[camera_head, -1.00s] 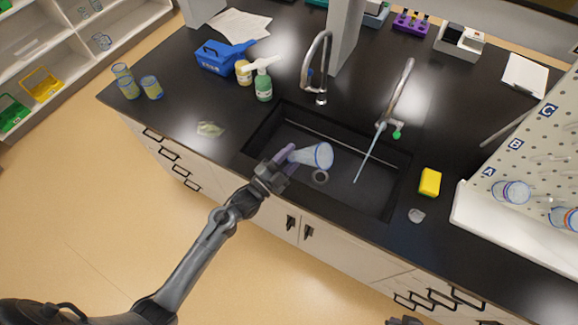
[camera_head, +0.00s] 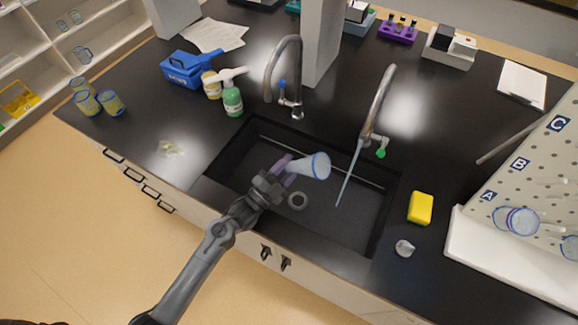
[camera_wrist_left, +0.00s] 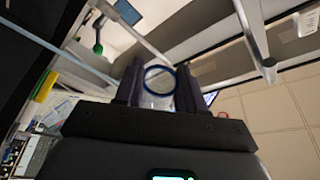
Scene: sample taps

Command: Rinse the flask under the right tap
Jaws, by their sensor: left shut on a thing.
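A clear, bluish flask (camera_head: 309,167) is tilted on its side above the dark sink (camera_head: 345,222). My left gripper (camera_head: 279,174) is shut on its narrow left end, and its wide end points right. In the left wrist view, a blue-rimmed ring of the flask (camera_wrist_left: 160,81) shows between the fingers (camera_wrist_left: 158,92). The right tap (camera_head: 378,100) has a green handle (camera_head: 381,153). A thin pale-blue stream (camera_head: 349,173) runs from it into the sink, just right of the flask and apart from it. My right gripper is out of view.
The left tap (camera_head: 296,70) with a blue handle stands behind the flask. A yellow sponge (camera_head: 420,208) lies right of the sink. A pegboard rack (camera_head: 520,190) stands at the right. Bottles (camera_head: 232,99) and a blue box (camera_head: 187,68) stand at the back left.

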